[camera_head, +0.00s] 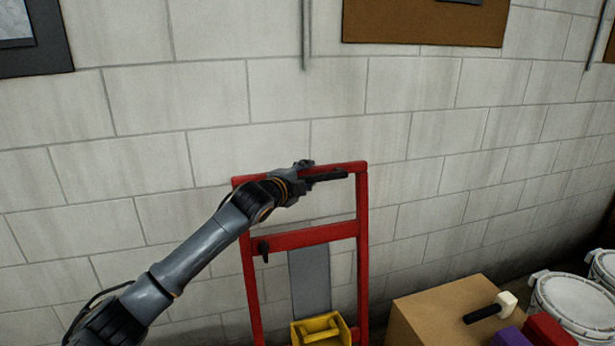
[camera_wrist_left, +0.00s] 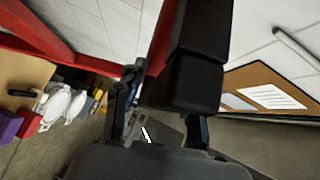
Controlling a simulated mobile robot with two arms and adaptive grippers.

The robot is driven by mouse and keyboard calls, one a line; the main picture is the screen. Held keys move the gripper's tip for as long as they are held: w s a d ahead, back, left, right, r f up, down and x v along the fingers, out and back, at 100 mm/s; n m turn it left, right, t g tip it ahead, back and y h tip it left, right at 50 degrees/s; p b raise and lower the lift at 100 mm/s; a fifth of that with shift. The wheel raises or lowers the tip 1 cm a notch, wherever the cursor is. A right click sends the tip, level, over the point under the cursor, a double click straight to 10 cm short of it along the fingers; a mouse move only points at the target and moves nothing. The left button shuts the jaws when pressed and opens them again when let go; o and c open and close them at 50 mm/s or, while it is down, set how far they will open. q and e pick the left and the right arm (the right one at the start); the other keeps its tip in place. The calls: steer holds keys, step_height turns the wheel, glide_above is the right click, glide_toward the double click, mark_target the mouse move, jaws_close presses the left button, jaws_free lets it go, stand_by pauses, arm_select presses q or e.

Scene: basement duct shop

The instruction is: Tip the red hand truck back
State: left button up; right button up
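The red hand truck (camera_head: 363,215) stands upright in front of the block wall, in the middle of the head view. A black grip lies along its top bar. My left gripper (camera_head: 305,174) is at that top bar, reaching in from the left. In the left wrist view the black grip (camera_wrist_left: 195,75) sits between the two fingers of my left gripper (camera_wrist_left: 163,115), which appear closed against its sides. The red frame (camera_wrist_left: 80,62) runs behind it. The hand truck's lower end is cut off in the head view. My right gripper is in neither view.
A yellow bin (camera_head: 321,330) is low by the hand truck. To its right are a cardboard box (camera_head: 420,312) with a mallet (camera_head: 491,307) on it, purple and red items, and white buckets (camera_head: 575,305). The wall is close behind.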

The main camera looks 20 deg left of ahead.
arm_select(q)
steer(key=v, duration=1.2)
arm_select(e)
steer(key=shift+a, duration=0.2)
